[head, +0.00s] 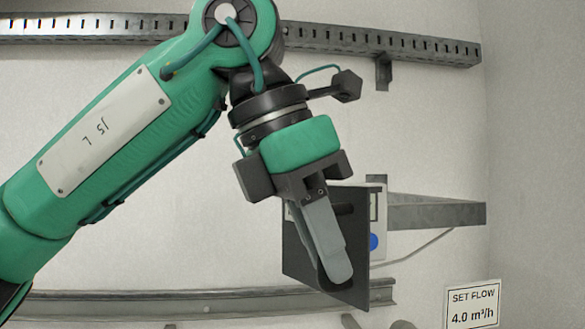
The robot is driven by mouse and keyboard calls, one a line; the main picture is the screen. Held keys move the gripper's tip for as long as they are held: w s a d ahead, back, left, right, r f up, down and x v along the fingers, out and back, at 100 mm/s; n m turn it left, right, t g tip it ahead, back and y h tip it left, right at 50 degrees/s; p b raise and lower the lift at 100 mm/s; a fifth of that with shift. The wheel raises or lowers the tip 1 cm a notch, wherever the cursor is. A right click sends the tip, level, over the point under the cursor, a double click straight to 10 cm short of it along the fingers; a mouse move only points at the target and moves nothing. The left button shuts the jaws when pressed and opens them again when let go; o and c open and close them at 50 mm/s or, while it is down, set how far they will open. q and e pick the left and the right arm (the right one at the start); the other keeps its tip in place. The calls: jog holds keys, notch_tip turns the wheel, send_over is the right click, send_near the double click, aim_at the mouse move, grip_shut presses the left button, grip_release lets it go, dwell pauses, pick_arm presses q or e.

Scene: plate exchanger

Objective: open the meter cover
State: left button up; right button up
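The meter cover (356,265) is a dark grey flat panel right of centre in the head view. It stands upright at an angle to the meter, so part of the meter (379,225) shows past its right edge: a white face with part of a display and a blue spot. My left gripper (334,272) points down in front of the cover, its long grey fingers overlapping the panel. The fingers lie nearly one behind the other, so their gap and any contact with the cover are unclear. They hide the cover's middle. My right gripper is not in view.
A metal bracket (435,212) extends right from behind the meter. A perforated rail (400,44) crosses the wall above, and another rail (225,301) runs below. A "SET FLOW 4.0 m³/h" sign (472,305) is at lower right. The wall between the rails at right is mostly bare.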

pick_arm(q)
jog(key=b+v, duration=0.1)
jog(key=v, duration=1.2)
jog(key=shift+a+r, duration=0.3)
jog(key=shift+c, duration=0.2)
